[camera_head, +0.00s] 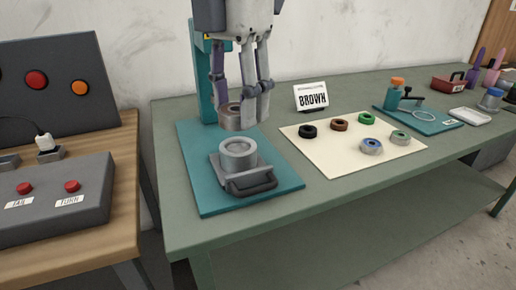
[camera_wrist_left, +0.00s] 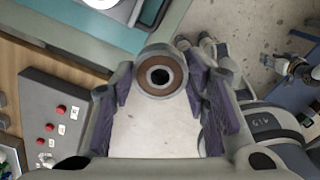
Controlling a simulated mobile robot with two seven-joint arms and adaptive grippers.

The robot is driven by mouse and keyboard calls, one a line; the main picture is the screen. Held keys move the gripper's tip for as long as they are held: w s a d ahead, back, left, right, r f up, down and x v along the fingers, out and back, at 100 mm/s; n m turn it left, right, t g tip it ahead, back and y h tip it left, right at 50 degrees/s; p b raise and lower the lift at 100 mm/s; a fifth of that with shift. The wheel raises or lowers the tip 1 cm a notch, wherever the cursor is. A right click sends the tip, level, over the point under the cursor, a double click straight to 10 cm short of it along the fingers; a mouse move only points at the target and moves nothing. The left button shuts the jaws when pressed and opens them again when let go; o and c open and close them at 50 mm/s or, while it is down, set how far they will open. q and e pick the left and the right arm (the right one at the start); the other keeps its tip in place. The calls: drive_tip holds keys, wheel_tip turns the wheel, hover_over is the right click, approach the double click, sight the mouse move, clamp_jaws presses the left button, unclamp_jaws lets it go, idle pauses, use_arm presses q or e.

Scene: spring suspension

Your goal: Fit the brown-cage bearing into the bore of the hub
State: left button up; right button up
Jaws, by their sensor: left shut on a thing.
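My left gripper (camera_head: 240,108) comes down from above and is shut on a steel bearing with a brown ring (camera_head: 231,108). In the left wrist view the bearing (camera_wrist_left: 160,74) sits between the purple-padded fingers (camera_wrist_left: 160,88), its dark centre hole facing the camera. The grey round hub (camera_head: 238,155) stands on a teal base plate (camera_head: 205,193), with its bore facing up. The held bearing is above the hub, apart from it, with a visible gap. I cannot tell how exactly it is centred.
A sign (camera_head: 311,96) stands behind. A button box (camera_head: 60,200) is left.

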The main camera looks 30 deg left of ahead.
use_arm(q)
drive_tip(key=w+a+f, duration=0.5)
drive_tip(key=w, duration=0.2)
drive_tip(key=b, duration=0.1)
hover_over(239, 148)
wheel_tip(239, 148, down, 5)
drive_tip(key=shift+s+r, duration=0.15)
wheel_tip(239, 148, down, 3)
drive_tip(key=shift+r, duration=0.2)
drive_tip(key=shift+f, duration=0.1)
use_arm(e)
drive_tip(key=shift+s+f+g, duration=0.3)
drive_tip(key=shift+s+f, duration=0.3)
use_arm(q)
drive_tip(key=o, duration=1.3)
drive_tip(key=shift+f, duration=0.15)
